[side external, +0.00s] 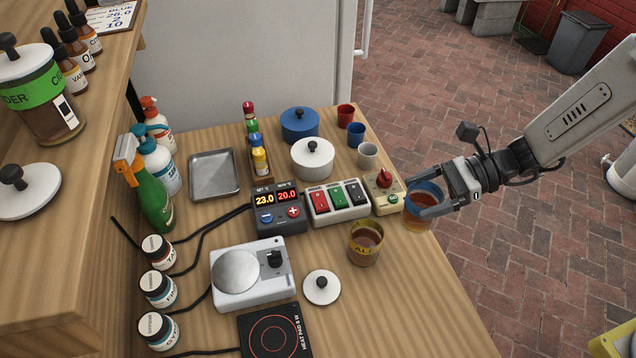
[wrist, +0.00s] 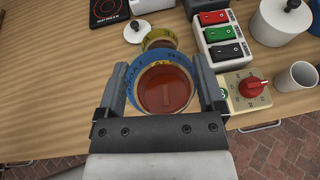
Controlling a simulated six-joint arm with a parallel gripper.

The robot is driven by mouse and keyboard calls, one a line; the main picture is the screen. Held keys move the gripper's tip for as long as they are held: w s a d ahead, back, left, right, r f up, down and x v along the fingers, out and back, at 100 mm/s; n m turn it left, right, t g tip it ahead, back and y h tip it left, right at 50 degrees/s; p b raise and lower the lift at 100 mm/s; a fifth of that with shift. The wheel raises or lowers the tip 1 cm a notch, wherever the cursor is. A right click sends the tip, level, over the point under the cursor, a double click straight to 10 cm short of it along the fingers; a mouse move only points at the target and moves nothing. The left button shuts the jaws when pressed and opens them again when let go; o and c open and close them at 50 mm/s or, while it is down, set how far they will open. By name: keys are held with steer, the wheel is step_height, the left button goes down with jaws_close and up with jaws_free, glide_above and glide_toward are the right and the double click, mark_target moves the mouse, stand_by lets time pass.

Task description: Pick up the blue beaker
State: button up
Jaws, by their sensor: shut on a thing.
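The blue beaker (side external: 427,188) is a clear vessel with a blue band, holding reddish-brown liquid. My gripper (side external: 430,197) is shut on it, with one finger on each side. In the side external view it is near the table's right edge, beside the dial box; its height over the table is hard to tell. In the wrist view the blue beaker (wrist: 132,84) sits between the two fingers of my gripper (wrist: 165,88), and I look down into its liquid.
A yellow-banded beaker (side external: 365,243) with brown liquid stands left of the blue one. The red-knobbed dial box (side external: 383,192), switch box (side external: 338,202) and grey cup (side external: 367,155) are close by. A white lid (side external: 321,288) lies on the table. The front right tabletop is bare.

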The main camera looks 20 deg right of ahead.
steer(key=shift+r, duration=0.8)
steer(key=shift+r, duration=0.1)
steer(key=shift+a, duration=0.1)
stand_by(0.3)
